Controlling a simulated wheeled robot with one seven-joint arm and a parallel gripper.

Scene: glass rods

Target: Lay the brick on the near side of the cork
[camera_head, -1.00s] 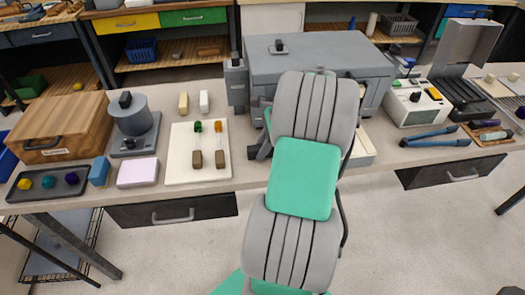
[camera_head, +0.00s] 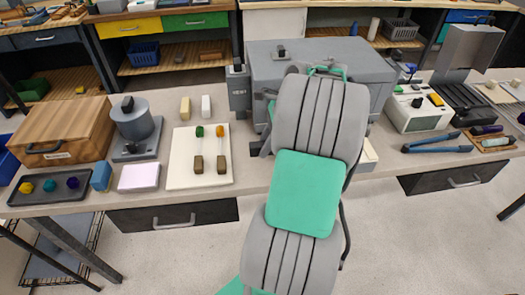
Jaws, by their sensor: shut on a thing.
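My gripper is hidden behind my raised arm, which covers the middle of the view, so I cannot see what it holds. No thing is plainly the brick. A cream block (camera_head: 185,108) and a white block (camera_head: 206,106) stand at the back of the bench, left of the kiln. A blue block (camera_head: 101,176) stands by the dark tray. The cork is not certain either. A tan slab (camera_head: 511,146) at the far right bears a purple and a grey piece. Two brown blocks (camera_head: 197,165) (camera_head: 222,165) sit below green and orange tips on a pale board (camera_head: 180,181).
A grey kiln (camera_head: 300,50) stands behind my arm. A wooden box (camera_head: 75,127), a dark tray (camera_head: 45,195) and a pink-white slab (camera_head: 138,177) are at the left. Blue tongs (camera_head: 440,146) and a white device (camera_head: 418,104) are at the right. Bench front right of my arm is partly clear.

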